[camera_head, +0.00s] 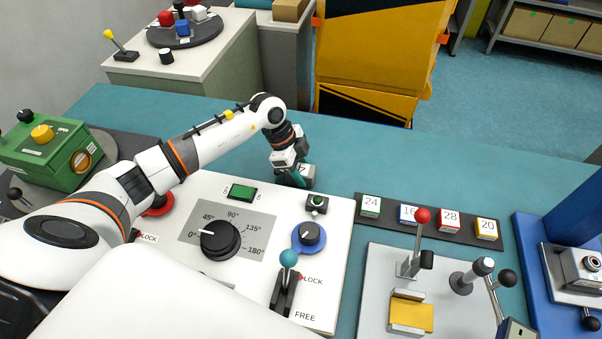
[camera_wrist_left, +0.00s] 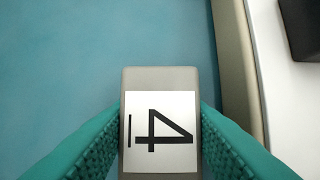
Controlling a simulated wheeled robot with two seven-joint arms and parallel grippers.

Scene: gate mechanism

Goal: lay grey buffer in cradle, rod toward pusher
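My left gripper (camera_head: 290,174) is low over the teal table, just beyond the back edge of the white control panel. Its teal fingers flank a grey block (camera_head: 307,176) and appear to touch both sides. In the left wrist view the grey block (camera_wrist_left: 160,74) has a white label with a sideways 4 and a bar. No rod shows on it; its far and lower sides are hidden. I cannot tell whether it is lifted. A yellow piece (camera_head: 413,315) sits between grey brackets on the light plate, possibly the cradle. A grey cylinder mechanism (camera_head: 470,278) stands nearby. My right gripper is not in view.
The white control panel (camera_head: 328,270) carries a dial (camera_head: 220,240), a blue knob and a teal-ball lever (camera_head: 288,260). A dark strip holds several numbered blocks (camera_head: 409,214). A red-ball lever (camera_head: 422,216) rises from the light plate. A blue fixture (camera_head: 530,240) stands at right.

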